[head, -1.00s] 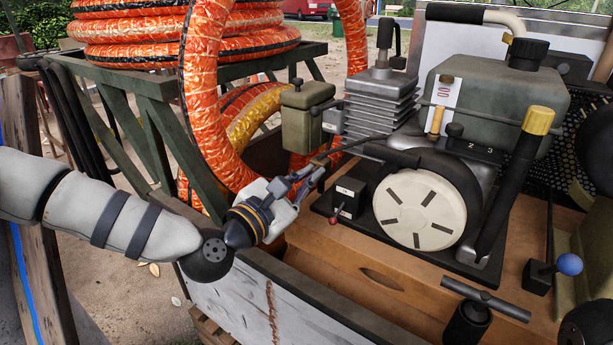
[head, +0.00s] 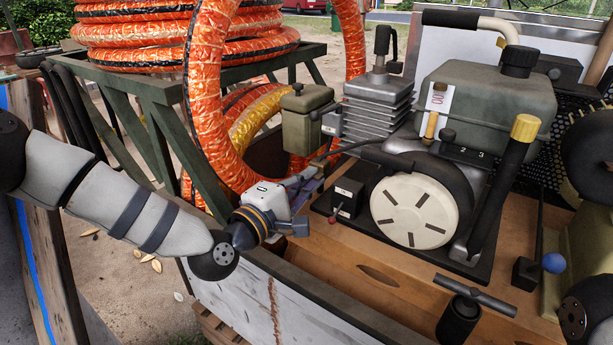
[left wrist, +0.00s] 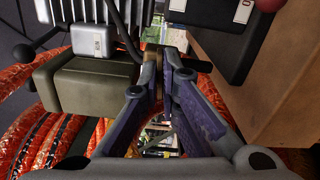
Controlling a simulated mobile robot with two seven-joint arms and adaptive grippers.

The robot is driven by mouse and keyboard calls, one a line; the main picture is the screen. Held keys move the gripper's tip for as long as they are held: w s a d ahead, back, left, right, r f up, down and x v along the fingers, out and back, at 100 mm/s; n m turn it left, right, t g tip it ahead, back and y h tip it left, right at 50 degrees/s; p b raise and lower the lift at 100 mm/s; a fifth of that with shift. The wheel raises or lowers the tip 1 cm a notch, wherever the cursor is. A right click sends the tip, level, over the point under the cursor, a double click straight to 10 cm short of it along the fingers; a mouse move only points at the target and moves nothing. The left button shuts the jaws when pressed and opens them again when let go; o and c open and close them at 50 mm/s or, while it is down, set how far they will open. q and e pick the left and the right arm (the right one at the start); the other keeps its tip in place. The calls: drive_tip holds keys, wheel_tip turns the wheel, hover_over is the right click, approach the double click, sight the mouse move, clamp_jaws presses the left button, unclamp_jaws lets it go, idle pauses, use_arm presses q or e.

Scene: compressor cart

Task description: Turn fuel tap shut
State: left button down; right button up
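The fuel tank (head: 490,98) is the dark green box on the engine in the head view. A small brass-coloured fitting (head: 431,125) hangs under a white card at the tank's left front; it may be the fuel tap, but I cannot tell its setting. My left gripper (head: 312,190) is low at the engine's left side, below the olive box (head: 298,122) and well left of the fitting. The olive box also shows there (left wrist: 88,82). My right gripper is out of view.
A black switch box with a red knob (head: 333,219) is just right of my left gripper. The pale starter disc (head: 414,210) and a yellow-capped black handle (head: 510,165) are farther right. Orange hose (head: 208,100) loops behind my gripper. A T-handle (head: 470,295) is in front.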

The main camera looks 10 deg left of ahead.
use_arm(q)
drive_tip(key=shift+m, duration=0.7)
drive_tip(key=c, duration=1.8)
unclamp_jaws()
drive_tip(key=v, duration=1.2)
drive_tip(key=shift+f, duration=0.1)
